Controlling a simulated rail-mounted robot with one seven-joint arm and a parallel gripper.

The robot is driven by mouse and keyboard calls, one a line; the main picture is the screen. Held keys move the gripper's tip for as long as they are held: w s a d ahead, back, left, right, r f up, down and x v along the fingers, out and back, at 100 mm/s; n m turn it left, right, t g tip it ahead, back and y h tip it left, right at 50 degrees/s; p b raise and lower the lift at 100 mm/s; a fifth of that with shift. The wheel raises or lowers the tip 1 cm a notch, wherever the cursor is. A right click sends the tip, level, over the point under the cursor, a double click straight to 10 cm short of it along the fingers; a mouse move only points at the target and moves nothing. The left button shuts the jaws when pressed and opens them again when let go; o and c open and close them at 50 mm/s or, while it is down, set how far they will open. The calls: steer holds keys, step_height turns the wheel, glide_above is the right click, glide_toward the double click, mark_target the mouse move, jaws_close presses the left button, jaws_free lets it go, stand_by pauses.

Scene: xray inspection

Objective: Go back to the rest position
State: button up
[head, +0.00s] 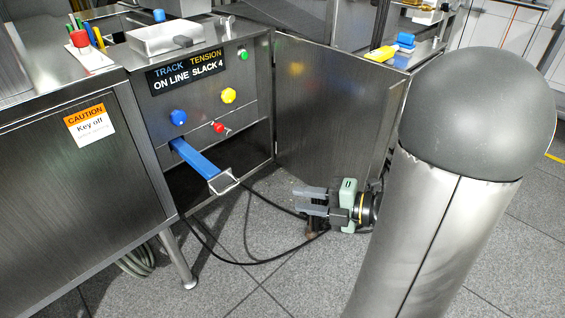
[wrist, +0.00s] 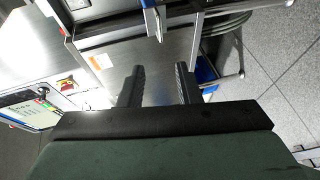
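My gripper (head: 300,201) is low over the floor at the middle right of the head view, in front of the open metal door, with its fingers pointing left. Its two fingers are apart with nothing between them. The wrist view also shows the gripper (wrist: 158,72) with a clear gap between the dark fingers. A blue lever (head: 197,158) with a metal loop end sticks out of the cabinet opening, to the left of my gripper and apart from it. A blue part (wrist: 206,75) also shows beyond the right finger in the wrist view.
The open door (head: 340,112) stands behind my gripper. The cabinet panel carries a blue knob (head: 178,117), a yellow knob (head: 229,95) and a red knob (head: 219,128). A black cable (head: 262,262) loops across the floor. The front floor (head: 235,295) is mostly clear.

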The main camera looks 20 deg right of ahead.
steer(key=w+d+r+m+h+p, duration=0.3)
steer(key=w+r+m+h+p, duration=0.1)
steer(key=r+m+h+p, duration=0.3)
steer(key=w+d+r+m+h+p, duration=0.2)
steer(key=w+r+m+h+p, duration=0.2)
steer(key=r+m+h+p, duration=0.4)
steer(key=s+a+r+m+g+y+p, duration=0.1)
steer(key=s+a+r+m+g+p, duration=0.4)
steer(key=s, duration=0.4)
steer(key=s+a+r+m+g+y+p, duration=0.2)
steer(key=s+a+r+m+g+p, duration=0.3)
steer(key=s+a+p, duration=0.3)
steer(key=shift+s+r+m+y+p, duration=0.3)
steer(key=shift+s+m+p, duration=0.2)
steer(key=shift+m, duration=0.1)
